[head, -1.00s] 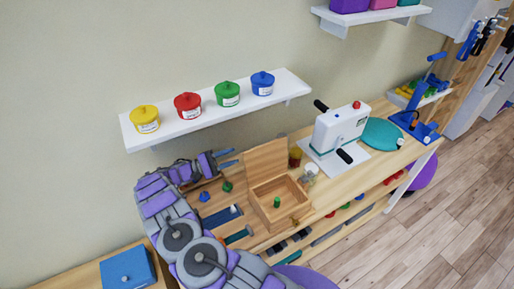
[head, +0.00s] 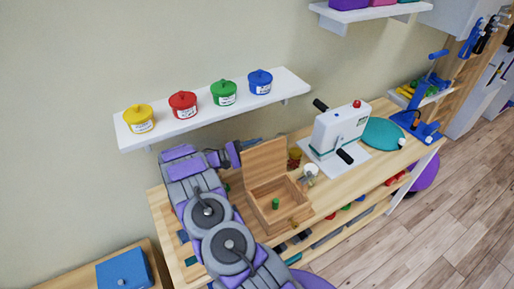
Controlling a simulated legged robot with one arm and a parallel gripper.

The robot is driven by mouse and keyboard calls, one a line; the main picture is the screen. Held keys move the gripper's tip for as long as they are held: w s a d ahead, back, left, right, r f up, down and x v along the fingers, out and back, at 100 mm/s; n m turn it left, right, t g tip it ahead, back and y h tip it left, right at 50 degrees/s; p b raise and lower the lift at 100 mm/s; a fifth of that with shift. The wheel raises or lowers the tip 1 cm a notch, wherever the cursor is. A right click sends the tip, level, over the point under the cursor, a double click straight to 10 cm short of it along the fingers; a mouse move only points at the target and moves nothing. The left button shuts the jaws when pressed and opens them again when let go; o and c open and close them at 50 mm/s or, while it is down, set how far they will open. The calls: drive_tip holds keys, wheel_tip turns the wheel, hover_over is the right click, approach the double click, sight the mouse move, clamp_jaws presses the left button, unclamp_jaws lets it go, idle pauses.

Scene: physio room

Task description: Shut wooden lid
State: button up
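The wooden lid (head: 265,162) stands raised at the back of an open wooden box (head: 284,221) on the bench. A small green peg (head: 275,204) is inside the box. My gripper (head: 236,153) is beside the lid's upper left edge, close behind it. The fingers are mostly hidden by the lid and the gripper's own body, so I cannot see whether they touch it or how far they are apart.
A white machine (head: 340,130) stands on the bench right of the box, with small jars (head: 310,170) between them. A white shelf (head: 200,118) with several coloured pots hangs above. A blue box (head: 124,270) lies at lower left. The bench front (head: 375,190) has some free room.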

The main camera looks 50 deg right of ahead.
drive_tip(key=shift+s+d, duration=0.1)
drive_tip(key=shift+d, duration=0.15)
drive_tip(key=shift+a+r, duration=0.15)
drive_tip(key=shift+a, duration=0.25)
drive_tip(key=c, duration=0.6)
drive_tip(key=shift+d, duration=0.15)
clamp_jaws()
